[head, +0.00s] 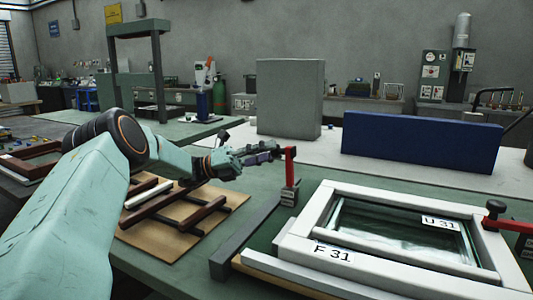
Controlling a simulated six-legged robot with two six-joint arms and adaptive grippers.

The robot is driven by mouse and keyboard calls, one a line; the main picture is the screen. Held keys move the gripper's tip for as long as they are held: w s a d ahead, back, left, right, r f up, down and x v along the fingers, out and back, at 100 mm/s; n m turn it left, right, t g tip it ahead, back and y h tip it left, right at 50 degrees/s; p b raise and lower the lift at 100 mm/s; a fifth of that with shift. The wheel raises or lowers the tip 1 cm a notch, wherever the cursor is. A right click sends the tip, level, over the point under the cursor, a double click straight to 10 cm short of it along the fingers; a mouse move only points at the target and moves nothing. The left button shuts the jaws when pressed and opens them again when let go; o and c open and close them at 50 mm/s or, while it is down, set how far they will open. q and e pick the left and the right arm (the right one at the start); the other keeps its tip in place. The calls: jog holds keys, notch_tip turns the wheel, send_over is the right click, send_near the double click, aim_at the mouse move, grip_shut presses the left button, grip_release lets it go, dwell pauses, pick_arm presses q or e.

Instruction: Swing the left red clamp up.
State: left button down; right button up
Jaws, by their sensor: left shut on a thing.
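The left red clamp (290,168) stands at the left side of the white frame, its red arm upright above a grey base. My left gripper (272,151) reaches in from the left and is shut on the top part of this clamp. The right red clamp (508,222) is at the right edge of the picture, with its red arm lying level and a dark knob on top. The white frame (315,215) with glass inside lies between the clamps and bears the labels "F 31" and "U 31". My right gripper does not show.
Dark red and white bars (190,205) lie on a brown board left of the frame. A dark grey rail (240,245) runs along the frame's left side. A blue panel (420,142) and a grey block (290,97) stand behind.

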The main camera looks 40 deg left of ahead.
pick_arm(q)
jog(key=shift+s+d+f, duration=0.1)
jog(key=shift+d+f, duration=0.05)
jog(key=shift+f, duration=0.1)
jog(key=c, duration=1.4)
grip_release()
jog(key=o, duration=0.4)
jog(key=shift+r, duration=0.2)
jog(key=v, duration=0.7)
jog(key=shift+a, duration=0.25)
jog(key=shift+s+f, duration=0.1)
